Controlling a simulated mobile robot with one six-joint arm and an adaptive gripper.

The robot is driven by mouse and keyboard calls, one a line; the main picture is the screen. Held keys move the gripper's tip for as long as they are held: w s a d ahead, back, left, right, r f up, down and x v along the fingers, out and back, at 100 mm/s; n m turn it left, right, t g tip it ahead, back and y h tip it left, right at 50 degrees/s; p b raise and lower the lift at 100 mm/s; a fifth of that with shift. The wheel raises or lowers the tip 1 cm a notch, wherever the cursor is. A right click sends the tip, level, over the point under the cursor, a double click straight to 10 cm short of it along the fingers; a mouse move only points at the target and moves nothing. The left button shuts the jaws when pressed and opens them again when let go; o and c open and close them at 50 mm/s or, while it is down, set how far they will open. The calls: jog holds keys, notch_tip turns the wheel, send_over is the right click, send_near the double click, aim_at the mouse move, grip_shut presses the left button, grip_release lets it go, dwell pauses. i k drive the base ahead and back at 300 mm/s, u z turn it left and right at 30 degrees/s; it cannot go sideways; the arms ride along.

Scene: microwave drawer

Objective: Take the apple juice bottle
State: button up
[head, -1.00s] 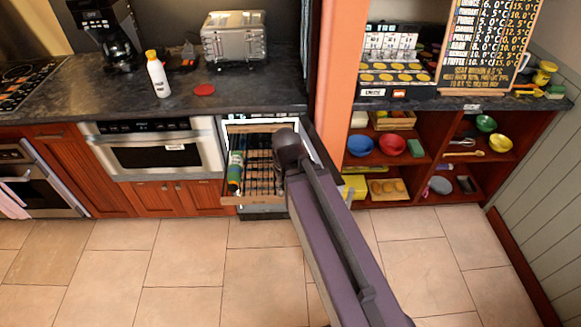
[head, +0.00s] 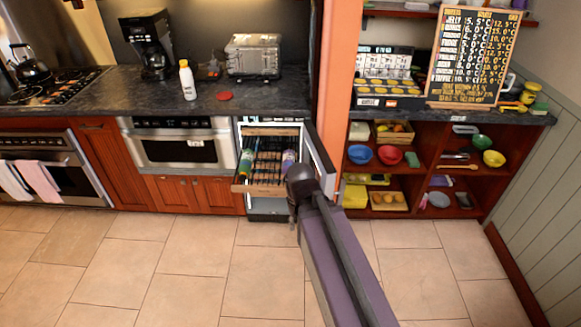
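A white bottle with a yellow cap (head: 187,81) stands upright on the dark counter. A green bottle (head: 245,165) lies at the left of the pulled-out wooden rack in the open cooler (head: 268,189). A purple-and-white bottle (head: 288,159) lies at the rack's right side, partly behind my arm. I cannot read any label, so I cannot tell which is apple juice. My gripper (head: 293,202) is at the rack's front right corner, mostly hidden by my wrist; its fingers are not clear.
The cooler's door (head: 321,160) stands open to the right of the rack. A red disc (head: 225,96), a toaster (head: 253,56) and a coffee maker (head: 148,45) are on the counter. Shelves with bowls (head: 389,155) are at the right. The tiled floor (head: 190,255) in front is clear.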

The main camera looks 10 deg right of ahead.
aim_at(245, 165)
jog(key=u, duration=0.2)
jog(key=k, duration=0.55)
jog(key=z, duration=1.2)
jog(key=i, duration=1.9)
jog(key=z, duration=0.05)
